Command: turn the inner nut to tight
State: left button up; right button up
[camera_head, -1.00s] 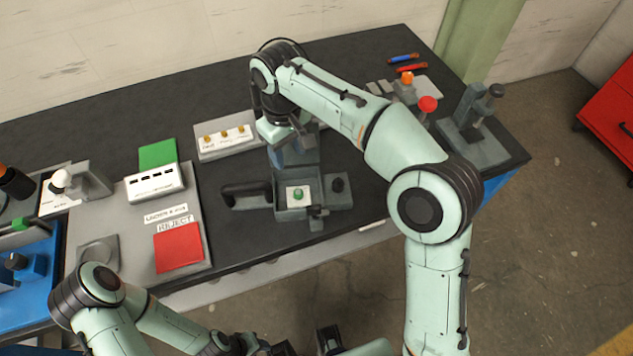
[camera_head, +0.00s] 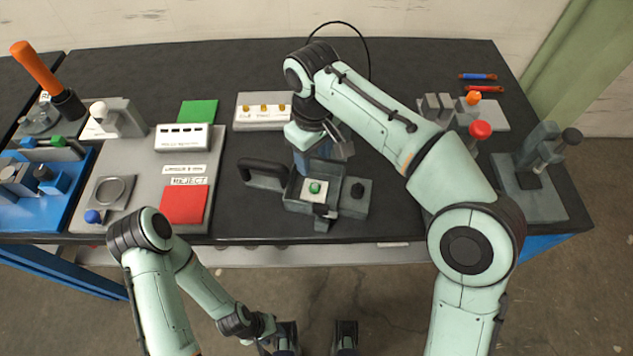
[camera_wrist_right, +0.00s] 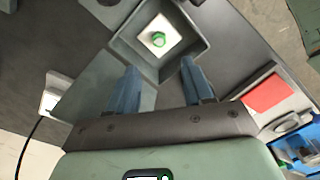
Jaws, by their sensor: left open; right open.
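A grey open-topped fixture box (camera_head: 291,190) stands near the table's front edge, with a white square pad in it. A small green round part (camera_head: 315,188) sits on the pad. In the right wrist view this green part (camera_wrist_right: 158,39) looks ring-shaped, beyond my fingertips. I cannot tell whether it is the inner nut; no other nut is clearly visible. My right gripper (camera_wrist_right: 160,80) is open and empty, its blue fingers apart, close to the box and short of the green part. My left gripper (camera_head: 317,335) is open and empty, off the table's front edge.
A black handle (camera_head: 265,174) joins the box's left side. A white block with brass knobs (camera_head: 264,110) stands behind it. A red reject square (camera_head: 184,205) lies left, and a red knob (camera_head: 480,130) stands right. Dark table is bare between the red square and handle.

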aim_at(315, 186)
notch_tip(315, 186, down, 10)
jog(key=shift+f+b, duration=0.2)
jog(key=shift+b, duration=0.9)
grip_shut()
